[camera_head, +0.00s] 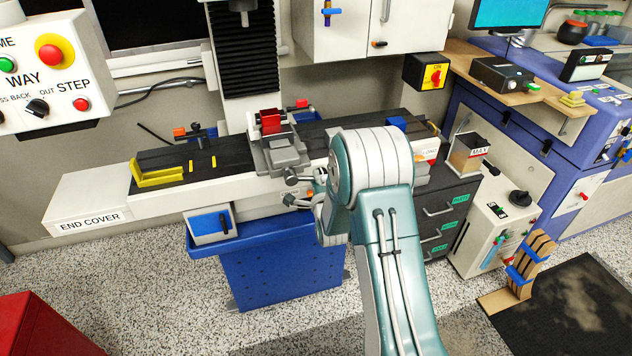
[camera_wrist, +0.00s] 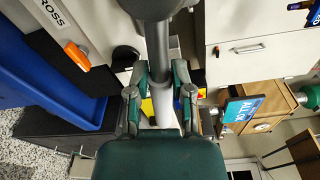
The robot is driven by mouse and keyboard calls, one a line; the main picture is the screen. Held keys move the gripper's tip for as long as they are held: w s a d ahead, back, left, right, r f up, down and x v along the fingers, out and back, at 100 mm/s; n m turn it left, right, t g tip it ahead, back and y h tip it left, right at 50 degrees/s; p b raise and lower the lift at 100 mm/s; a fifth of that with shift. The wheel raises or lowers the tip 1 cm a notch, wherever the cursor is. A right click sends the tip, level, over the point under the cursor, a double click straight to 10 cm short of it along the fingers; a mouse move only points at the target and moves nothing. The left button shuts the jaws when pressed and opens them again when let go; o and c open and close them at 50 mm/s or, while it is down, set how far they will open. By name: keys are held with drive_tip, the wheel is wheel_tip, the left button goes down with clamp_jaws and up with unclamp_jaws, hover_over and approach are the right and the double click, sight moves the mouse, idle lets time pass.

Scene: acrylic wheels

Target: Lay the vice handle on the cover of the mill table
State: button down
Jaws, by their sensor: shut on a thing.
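The mill table's end cover (camera_head: 92,190) is a white box at the left end of the table, marked END COVER, with a bare flat top. The grey vice (camera_head: 283,152) sits on the mid-table. In the wrist view my gripper (camera_wrist: 160,80) is shut on a grey metal bar (camera_wrist: 158,45), which I take to be the vice handle. The bar runs up between both fingers. In the head view my wrist is beside the table's front edge, just right of and below the vice; my arm hides most of the gripper there. I cannot tell whether the handle is still touching the vice.
A control box (camera_head: 45,65) hangs at upper left. A blue stand (camera_head: 275,265) is below. A drawer cabinet (camera_head: 446,215) stands at right.

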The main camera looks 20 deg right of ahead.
drive_tip(key=shift+w+r, duration=0.1)
drive_tip(key=shift+w, duration=0.55)
drive_tip(key=shift+c, duration=2.2)
unclamp_jaws()
drive_tip(key=shift+s, duration=0.2)
drive_tip(key=s+a, duration=0.1)
drive_tip(key=s, duration=1)
drive_tip(key=shift+s+a, duration=0.15)
drive_tip(key=shift+s, duration=0.15)
drive_tip(key=shift+r, duration=0.1)
